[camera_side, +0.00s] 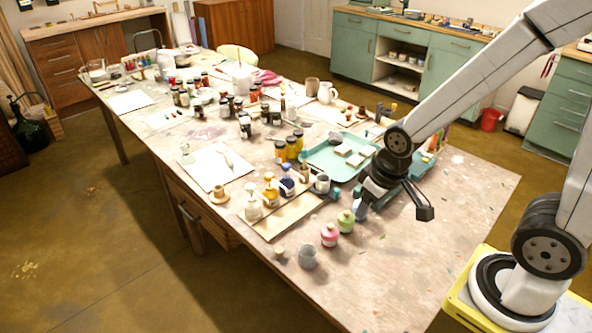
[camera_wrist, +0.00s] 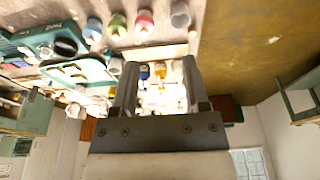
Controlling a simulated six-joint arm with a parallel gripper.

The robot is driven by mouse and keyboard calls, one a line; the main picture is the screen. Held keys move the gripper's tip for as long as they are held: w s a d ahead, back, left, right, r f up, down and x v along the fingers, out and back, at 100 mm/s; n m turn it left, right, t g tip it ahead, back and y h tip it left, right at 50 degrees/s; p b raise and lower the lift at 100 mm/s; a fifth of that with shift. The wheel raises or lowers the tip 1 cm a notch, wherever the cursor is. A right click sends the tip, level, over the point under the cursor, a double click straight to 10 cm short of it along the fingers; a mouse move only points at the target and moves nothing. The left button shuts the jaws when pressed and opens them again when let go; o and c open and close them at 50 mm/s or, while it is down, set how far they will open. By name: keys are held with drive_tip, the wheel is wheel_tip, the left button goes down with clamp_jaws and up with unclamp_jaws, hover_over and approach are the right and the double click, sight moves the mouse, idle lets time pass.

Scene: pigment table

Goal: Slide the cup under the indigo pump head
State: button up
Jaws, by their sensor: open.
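The indigo pump bottle (camera_side: 287,186) stands on a pale board beside a yellow pump bottle (camera_side: 270,190) and a cream one (camera_side: 253,208). A small grey cup (camera_side: 322,183) stands to the right of the indigo bottle, apart from it. My gripper (camera_side: 361,194) is to the right of this cup, its fingers partly hidden by my wrist. In the wrist view my gripper (camera_wrist: 160,78) is open and empty, with the indigo bottle (camera_wrist: 144,72) and yellow bottle (camera_wrist: 160,70) showing beyond, between the fingers. The cup partly shows beside the left finger (camera_wrist: 115,66).
A teal tray (camera_side: 325,158) lies behind the grey cup. The table's right front is mostly clear.

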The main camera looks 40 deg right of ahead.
drive_tip(key=shift+c, duration=1.1)
drive_tip(key=m+g, duration=0.3)
drive_tip(key=m, duration=1)
hover_over(337, 190)
drive_tip(key=f, duration=1.2)
drive_tip(key=shift+s+a+f, duration=0.1)
drive_tip(key=shift+a+f, duration=0.1)
drive_tip(key=shift+f, duration=0.15)
drive_tip(key=shift+d+f+m, duration=0.3)
drive_tip(key=shift+d, duration=0.05)
drive_tip(key=shift+f, duration=0.1)
drive_tip(key=shift+f, duration=3.75)
